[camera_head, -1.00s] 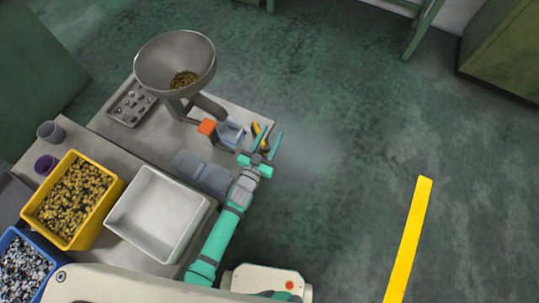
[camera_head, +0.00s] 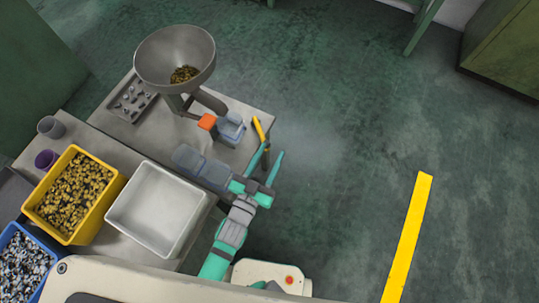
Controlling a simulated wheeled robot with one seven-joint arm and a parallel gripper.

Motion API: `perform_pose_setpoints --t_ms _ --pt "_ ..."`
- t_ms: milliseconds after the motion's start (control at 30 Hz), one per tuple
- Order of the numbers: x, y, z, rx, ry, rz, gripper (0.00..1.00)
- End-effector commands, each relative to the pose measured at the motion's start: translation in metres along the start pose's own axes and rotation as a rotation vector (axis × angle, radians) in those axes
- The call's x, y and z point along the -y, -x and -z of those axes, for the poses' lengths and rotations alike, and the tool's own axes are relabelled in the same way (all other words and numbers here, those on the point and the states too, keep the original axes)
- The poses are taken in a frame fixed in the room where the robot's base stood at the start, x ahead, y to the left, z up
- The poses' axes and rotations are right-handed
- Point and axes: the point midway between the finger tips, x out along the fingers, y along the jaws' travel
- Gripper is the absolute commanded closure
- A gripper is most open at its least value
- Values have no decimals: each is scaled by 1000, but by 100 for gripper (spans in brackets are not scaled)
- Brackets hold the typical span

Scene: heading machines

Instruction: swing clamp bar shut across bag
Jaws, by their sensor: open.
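A pale blue, see-through bag (camera_head: 231,129) hangs under the grey hopper (camera_head: 175,60), beside an orange block (camera_head: 207,122). A yellow bar (camera_head: 259,129), apparently the clamp bar, stands out at an angle just right of the bag, with a gap between them. It does not lie across the bag. My gripper (camera_head: 274,149) is open and empty, its two teal fingers pointing up the picture. The left fingertip is close to the bar's lower end; I cannot tell whether they touch. The bar's lower end is partly hidden near that finger.
Clear bluish containers (camera_head: 201,166) lie left of my gripper on the grey table (camera_head: 150,135). A white bin (camera_head: 180,249), yellow bin (camera_head: 73,238), blue bin (camera_head: 45,260) and parts tray (camera_head: 120,106) stand farther left. The floor at right is free, with a yellow stripe (camera_head: 408,235).

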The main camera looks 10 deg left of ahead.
Motion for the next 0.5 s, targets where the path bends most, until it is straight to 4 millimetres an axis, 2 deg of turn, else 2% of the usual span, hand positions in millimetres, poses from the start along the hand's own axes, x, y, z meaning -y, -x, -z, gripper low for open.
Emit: perform_pose_setpoints --t_ms 300,467,500 --pt "-1 2 1 0 0 0 60" --pt "-2 12 -1 12 -5 7 98" --pt "-3 20 -2 20 -9 13 100"
